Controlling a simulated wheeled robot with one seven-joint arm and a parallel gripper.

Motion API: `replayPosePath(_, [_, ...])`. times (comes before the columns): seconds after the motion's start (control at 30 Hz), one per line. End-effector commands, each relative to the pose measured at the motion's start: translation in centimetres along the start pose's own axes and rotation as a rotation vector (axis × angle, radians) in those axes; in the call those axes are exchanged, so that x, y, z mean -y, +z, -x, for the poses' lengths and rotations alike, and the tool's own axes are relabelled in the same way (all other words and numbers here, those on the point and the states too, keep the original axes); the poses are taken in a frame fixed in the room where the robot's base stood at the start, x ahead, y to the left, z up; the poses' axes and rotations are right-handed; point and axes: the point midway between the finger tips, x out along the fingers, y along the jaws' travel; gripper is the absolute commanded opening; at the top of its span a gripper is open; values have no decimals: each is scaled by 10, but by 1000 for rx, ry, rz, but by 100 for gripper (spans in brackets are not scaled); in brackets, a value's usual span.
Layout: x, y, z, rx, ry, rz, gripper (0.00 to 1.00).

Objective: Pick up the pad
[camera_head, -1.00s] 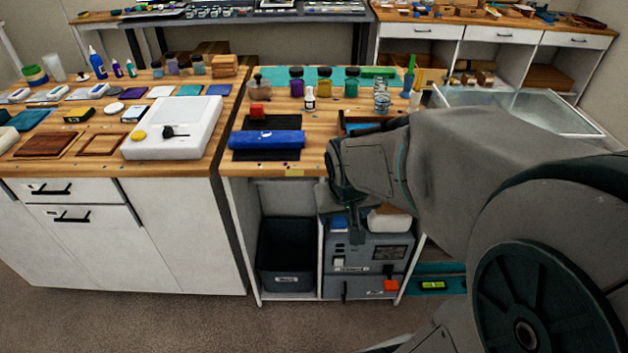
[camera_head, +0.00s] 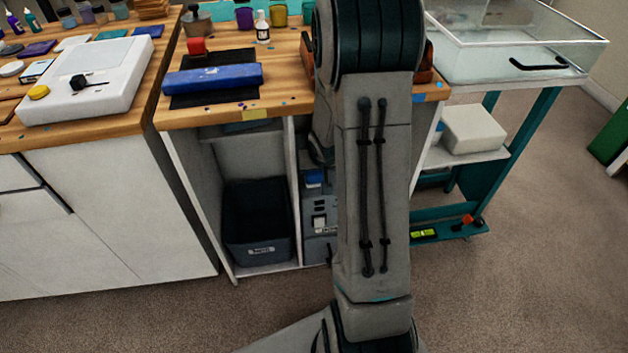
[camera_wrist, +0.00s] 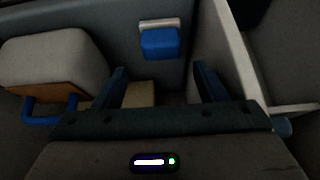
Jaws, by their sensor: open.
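A small blue block with a pale strip along its edge, which looks like the pad (camera_wrist: 160,43), lies just beyond the fingertips in the wrist view. It also shows as a blue patch in the head view (camera_head: 314,178), inside the cabinet under the bench. My gripper (camera_wrist: 159,70) is open, with its two dark blue fingers apart and nothing held between them. The pad is roughly centred ahead of the gap. In the head view my arm hides the gripper.
A rounded grey block with an orange-brown base (camera_wrist: 60,62) is left of the fingers. A beige piece (camera_wrist: 140,95) shows between them, partly hidden. A pale cabinet wall (camera_wrist: 238,50) rises close on the right. A dark bin (camera_head: 257,225) stands left of the grey machine (camera_head: 318,215).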

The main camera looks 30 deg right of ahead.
Motion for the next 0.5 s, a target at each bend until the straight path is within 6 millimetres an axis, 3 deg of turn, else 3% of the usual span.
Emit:
replayPosePath(0.1, [0,2,-23,1,0,1,65])
replayPosePath(0.37, [-2,1,-41,1,3,-2,65])
replayPosePath(0.5, [1,5,-62,1,2,-1,65])
